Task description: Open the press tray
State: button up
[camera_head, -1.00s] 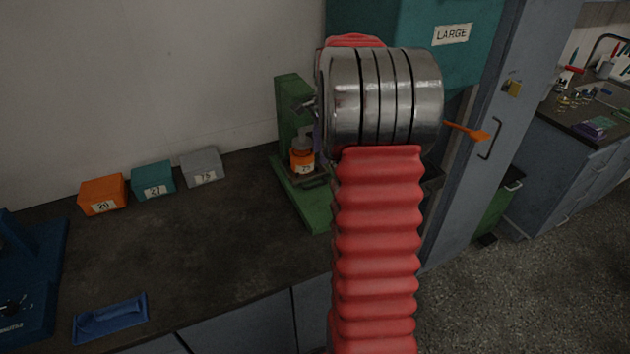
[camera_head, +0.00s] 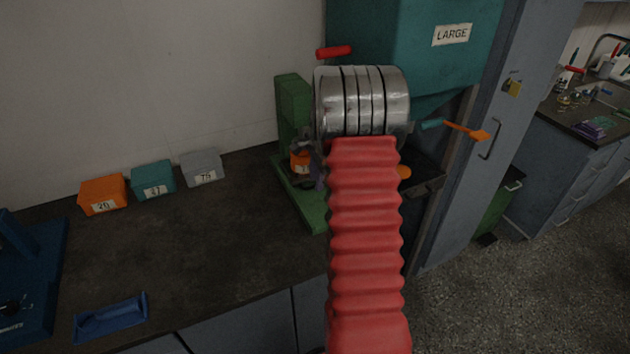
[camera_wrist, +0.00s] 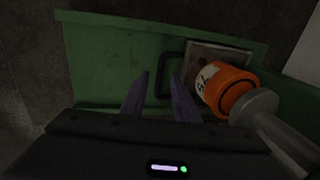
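The green press (camera_head: 292,105) stands on the bench against the wall, partly behind my arm. Its green base (camera_wrist: 110,62) fills much of the wrist view. The press tray (camera_wrist: 222,50) is a small metallic plate with a black bracket handle (camera_wrist: 161,82) on its near left side. An orange cylinder (camera_wrist: 232,90) with a white label sits at the tray, under a grey plunger (camera_wrist: 262,103); it also shows in the head view (camera_head: 299,159). My gripper (camera_wrist: 159,76) is open, its two dark fingers either side of the handle's bar in the picture. Contact cannot be told.
Orange (camera_head: 103,193), teal (camera_head: 153,179) and grey (camera_head: 202,168) labelled boxes stand along the wall. A blue tray (camera_head: 110,318) lies at front left. A teal hopper (camera_head: 410,40) marked LARGE is behind my arm. The bench middle is clear.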

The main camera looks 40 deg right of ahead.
jog(key=shift+w+f, duration=0.1)
jog(key=shift+f, duration=0.35)
grip_shut()
jog(key=shift+r, duration=0.1)
dwell(0.3)
